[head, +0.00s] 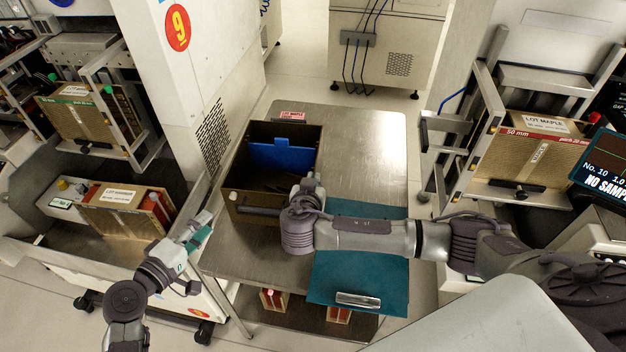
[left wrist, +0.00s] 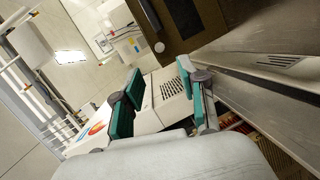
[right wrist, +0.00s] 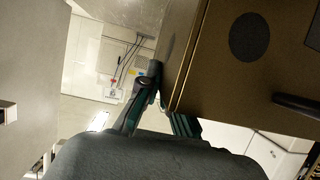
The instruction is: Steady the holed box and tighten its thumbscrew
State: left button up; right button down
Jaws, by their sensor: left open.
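The brown open-topped box (head: 245,192) stands on the metal table, with a blue panel (head: 280,158) inside. In the right wrist view its brown face (right wrist: 225,85) fills the right side and carries a dark round spot (right wrist: 249,37), perhaps a hole. In the left wrist view the box (left wrist: 205,40) shows a small pale round knob (left wrist: 159,47) at its edge, possibly the thumbscrew. My left gripper (head: 198,232) is open and empty, left of the table; its teal fingers (left wrist: 160,88) are apart. My right gripper (right wrist: 165,100) is at the box's edge; its grip is partly hidden.
A teal mat (head: 350,272) with a metal-handled item (head: 360,299) covers the table's front right. The table (head: 370,150) is bare at the back right. A white numbered cabinet (head: 185,75) stands close on the left. Racks with lot boxes (head: 533,150) flank both sides.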

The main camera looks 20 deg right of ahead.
pick_arm(q)
jog(key=n+t+y, duration=0.2)
jog(key=n+t, duration=0.3)
jog(key=n, duration=2.9)
send_near(233, 199)
jog(key=x, duration=0.8)
jog(key=shift+w, duration=0.1)
grip_shut()
